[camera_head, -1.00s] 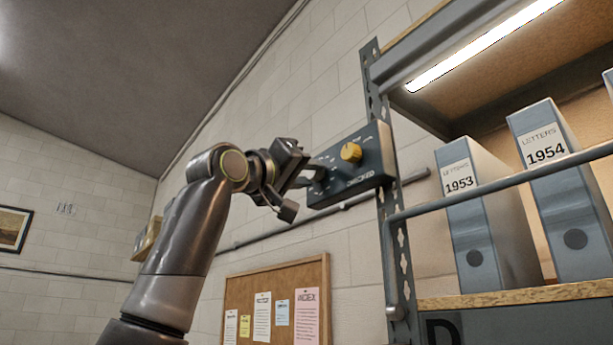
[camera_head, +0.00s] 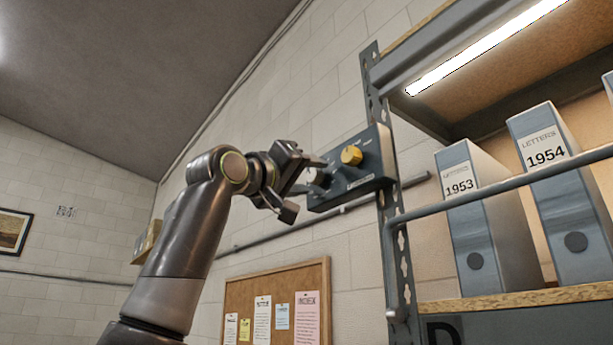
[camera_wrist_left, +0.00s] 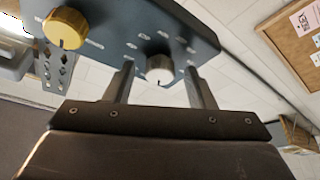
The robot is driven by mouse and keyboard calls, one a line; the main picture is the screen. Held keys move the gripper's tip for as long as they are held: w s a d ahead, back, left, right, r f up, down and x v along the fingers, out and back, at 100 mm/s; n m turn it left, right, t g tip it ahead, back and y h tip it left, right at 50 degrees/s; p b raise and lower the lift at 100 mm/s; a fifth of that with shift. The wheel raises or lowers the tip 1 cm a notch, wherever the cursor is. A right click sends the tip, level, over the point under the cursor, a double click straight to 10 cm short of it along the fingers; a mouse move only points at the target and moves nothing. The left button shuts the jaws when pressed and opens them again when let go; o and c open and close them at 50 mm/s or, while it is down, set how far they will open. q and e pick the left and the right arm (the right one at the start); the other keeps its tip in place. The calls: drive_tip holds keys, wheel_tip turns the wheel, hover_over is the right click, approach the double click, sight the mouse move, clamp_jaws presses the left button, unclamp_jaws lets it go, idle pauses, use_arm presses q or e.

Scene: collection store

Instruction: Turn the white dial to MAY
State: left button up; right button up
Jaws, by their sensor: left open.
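The white dial (camera_wrist_left: 160,70) sits on a dark blue-grey control box (camera_wrist_left: 130,30), with small labels around it too blurred to read in the left wrist view. A yellow dial (camera_wrist_left: 66,28) is on the same box. In the head view the white dial (camera_head: 316,176) is partly hidden by my left gripper (camera_head: 304,186), and the yellow dial (camera_head: 351,155) shows clear. My left gripper is open, its fingers (camera_wrist_left: 160,82) on either side of the white dial with a gap at each side. My right gripper is in neither view.
The box is fixed beside a grey perforated shelf post (camera_head: 388,230). A rail (camera_head: 500,180) crosses in front of shelved binders (camera_head: 484,225). A conduit (camera_head: 290,229) runs along the wall below the box, above a cork board (camera_head: 243,291).

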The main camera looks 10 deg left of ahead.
use_arm(q)
drive_tip(key=shift+s+a+f+b, duration=0.2)
drive_tip(key=shift+s+b, duration=0.05)
drive_tip(key=shift+b, duration=0.05)
drive_tip(key=b+v, duration=1)
drive_tip(key=v, duration=0.6)
drive_tip(key=shift+s+a, duration=0.2)
drive_tip(key=shift+s, duration=0.05)
drive_tip(key=shift+f, duration=0.1)
